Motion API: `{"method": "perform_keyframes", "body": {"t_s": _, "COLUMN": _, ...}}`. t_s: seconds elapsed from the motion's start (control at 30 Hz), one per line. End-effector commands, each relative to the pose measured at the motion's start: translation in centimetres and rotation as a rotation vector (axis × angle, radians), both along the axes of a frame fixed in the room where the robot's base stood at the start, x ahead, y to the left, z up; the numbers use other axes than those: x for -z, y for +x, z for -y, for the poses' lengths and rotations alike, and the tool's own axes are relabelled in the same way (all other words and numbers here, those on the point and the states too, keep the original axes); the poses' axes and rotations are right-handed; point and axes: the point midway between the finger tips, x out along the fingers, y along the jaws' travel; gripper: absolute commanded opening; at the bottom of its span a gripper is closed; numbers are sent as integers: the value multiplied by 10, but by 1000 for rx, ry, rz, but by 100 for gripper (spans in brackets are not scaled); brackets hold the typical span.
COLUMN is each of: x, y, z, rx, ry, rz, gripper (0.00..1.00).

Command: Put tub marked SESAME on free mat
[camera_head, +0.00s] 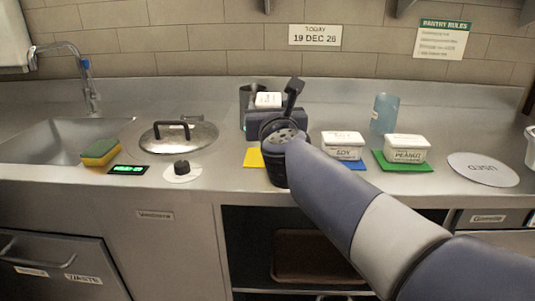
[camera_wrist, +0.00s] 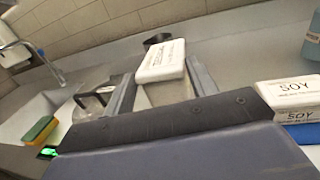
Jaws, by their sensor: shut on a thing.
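My gripper (camera_wrist: 165,90) is shut on a white tub (camera_wrist: 163,62), one finger on each side of it. The writing on its lid is too blurred to read surely. In the head view the held tub (camera_head: 268,100) shows behind my wrist, above the counter. A yellow mat (camera_head: 253,158) lies below and in front, partly hidden by my arm; its visible part is bare. A tub marked SOY (camera_head: 343,146) sits on a blue mat (camera_head: 352,167). A tub marked PEANUT (camera_head: 406,149) sits on a green mat (camera_head: 404,166).
A dark container (camera_head: 246,97) stands behind the held tub. A blue bottle (camera_head: 384,112) stands at the back right, with a round USED disc (camera_head: 483,169) at far right.

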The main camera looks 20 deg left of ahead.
Motion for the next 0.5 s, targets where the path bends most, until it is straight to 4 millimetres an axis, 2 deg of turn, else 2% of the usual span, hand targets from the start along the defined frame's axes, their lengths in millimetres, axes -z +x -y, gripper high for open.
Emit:
{"method": "perform_keyframes", "body": {"t_s": 0.2, "x": 40, "y": 0, "z": 0, "rx": 0, "ry": -2, "rz": 0, "gripper": 18}}
{"method": "perform_keyframes", "body": {"t_s": 0.33, "x": 54, "y": 0, "z": 0, "rx": 1, "ry": -1, "rz": 0, "gripper": 18}}
{"method": "perform_keyframes", "body": {"t_s": 0.5, "x": 60, "y": 0, "z": 0, "rx": 1, "ry": -1, "rz": 1, "gripper": 18}}
